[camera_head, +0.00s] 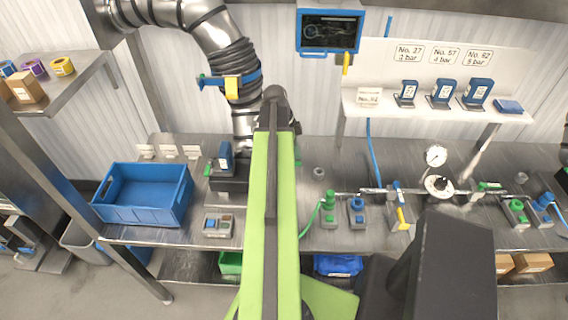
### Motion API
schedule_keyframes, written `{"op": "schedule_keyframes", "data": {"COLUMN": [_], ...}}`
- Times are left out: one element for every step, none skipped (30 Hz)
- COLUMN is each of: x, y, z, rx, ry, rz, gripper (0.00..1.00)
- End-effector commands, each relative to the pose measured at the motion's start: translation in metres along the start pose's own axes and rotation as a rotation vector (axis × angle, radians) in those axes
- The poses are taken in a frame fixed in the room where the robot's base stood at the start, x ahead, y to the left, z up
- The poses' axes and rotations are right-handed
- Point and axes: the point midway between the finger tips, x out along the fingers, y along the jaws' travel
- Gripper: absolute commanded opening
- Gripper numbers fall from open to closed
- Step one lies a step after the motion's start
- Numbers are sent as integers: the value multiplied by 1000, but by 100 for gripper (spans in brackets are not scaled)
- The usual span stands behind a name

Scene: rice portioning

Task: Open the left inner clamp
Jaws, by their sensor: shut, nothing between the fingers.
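A low row of small fixtures stands on the steel bench right of my arm. At its left are a grey block with a green top (329,206) and a grey block with a blue top (357,211). My green arm rises up the middle to a dark joint. My gripper does not show, and the arm hides the bench behind it.
A pressure gauge (436,157) stands on the thin horizontal pipe (385,190), with more fixtures to its right. A blue bin (144,194) is on the bench's left. A large duct (235,60) with a blue strap is behind. A dark body blocks the lower right.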

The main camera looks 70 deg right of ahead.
Motion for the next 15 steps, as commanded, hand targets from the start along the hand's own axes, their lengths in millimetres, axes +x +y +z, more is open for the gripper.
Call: {"op": "schedule_keyframes", "data": {"x": [0, 0, 0, 0, 0, 0, 0, 0, 0, 0, 0, 0, 0, 0, 0], "y": [0, 0, 0, 0, 0, 0, 0, 0, 1, 2, 3, 5, 8, 10, 14], "z": [0, 0, 0, 0, 0, 0, 0, 0, 0, 0, 0, 0, 0, 0, 0], "rx": [0, 0, 0, 0, 0, 0, 0, -1, -1, -1, -1, -1, -1, -1, -1], "ry": [0, 0, 0, 0, 0, 0, 0, 0, 0, 0, 0, 0, 0, 0, 0], "rz": [0, 0, 0, 0, 0, 0, 0, 0, 0, 0, 0, 0, 0, 0, 0], "gripper": [0, 0, 0, 0, 0, 0, 0, 0, 0, 0, 0, 0, 0, 0, 0]}}
